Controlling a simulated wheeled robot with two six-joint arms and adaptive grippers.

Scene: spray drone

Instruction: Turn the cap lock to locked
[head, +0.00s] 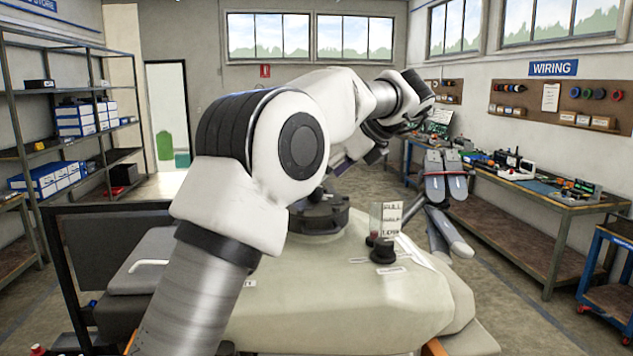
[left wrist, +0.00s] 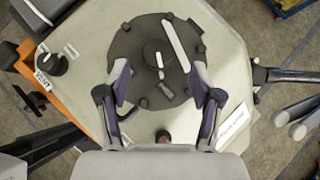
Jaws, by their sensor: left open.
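The dark round cap (head: 318,217) sits on top of the drone's pale tank (head: 330,310). In the left wrist view the cap (left wrist: 131,48) is a black disc with small lugs around its rim, a raised centre and light marks. A long pale bar lies across its right part. I cannot read which lock position it is in. My left gripper (head: 348,162) hangs over the cap, partly behind my own arm in the head view. In the left wrist view its purple-grey fingers (left wrist: 160,80) are spread apart, to either side of the cap, with nothing between them gripped. Contact cannot be told.
A black knob (left wrist: 50,66) marked VENT is at the tank's left in the wrist view. A small sign (head: 391,218) and black knob (head: 383,251) stand right of the cap. Folded grey drone parts (head: 446,190) stick out at right. A workbench (head: 535,205) lines the right wall.

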